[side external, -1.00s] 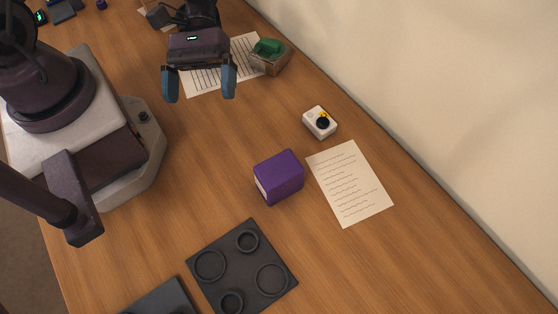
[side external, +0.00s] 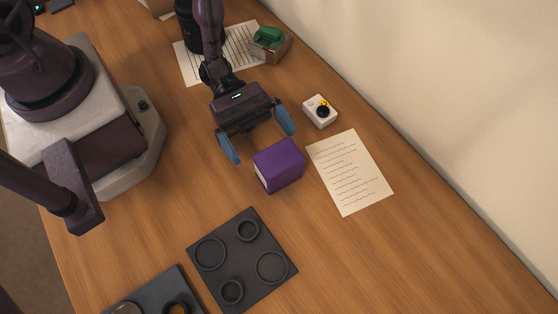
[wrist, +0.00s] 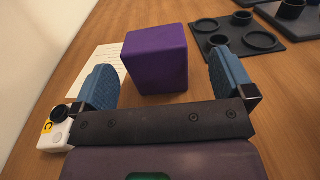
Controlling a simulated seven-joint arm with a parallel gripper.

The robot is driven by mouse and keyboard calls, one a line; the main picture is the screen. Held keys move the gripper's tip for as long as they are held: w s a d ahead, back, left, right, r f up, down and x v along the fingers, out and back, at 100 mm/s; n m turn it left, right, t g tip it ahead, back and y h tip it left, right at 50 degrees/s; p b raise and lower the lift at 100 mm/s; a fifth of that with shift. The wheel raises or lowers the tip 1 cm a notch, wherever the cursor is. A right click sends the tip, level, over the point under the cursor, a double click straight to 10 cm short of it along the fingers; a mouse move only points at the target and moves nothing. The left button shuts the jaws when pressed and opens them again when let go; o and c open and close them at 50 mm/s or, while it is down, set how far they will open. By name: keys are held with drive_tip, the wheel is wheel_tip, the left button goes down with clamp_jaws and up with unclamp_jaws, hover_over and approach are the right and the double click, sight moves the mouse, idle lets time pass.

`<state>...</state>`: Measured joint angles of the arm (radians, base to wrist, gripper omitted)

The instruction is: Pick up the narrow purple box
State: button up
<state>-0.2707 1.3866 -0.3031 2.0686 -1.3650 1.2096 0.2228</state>
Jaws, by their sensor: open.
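The narrow purple box (side external: 280,166) stands on the wooden table, left of a written sheet of paper in the side view. In the wrist view the purple box (wrist: 156,58) lies ahead, between the lines of the two blue fingers. My gripper (side external: 258,136) is open and empty, with its blue fingers spread just behind and above the box. The wrist view also shows my gripper (wrist: 161,78) open. I cannot tell whether either finger touches the box.
A white block with a black knob (side external: 320,111) sits right of my gripper. The written sheet (side external: 349,171) lies beside the box. A dark tray with round rings (side external: 243,262) lies in front. A box with a green item (side external: 270,44) stands behind. Bare wood lies between box and tray.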

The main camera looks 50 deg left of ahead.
sight(287, 173)
drive_tip(key=d, duration=0.6)
drive_tip(key=shift+d, duration=0.25)
drive_tip(key=shift+c, duration=0.2)
drive_tip(key=c, duration=0.9)
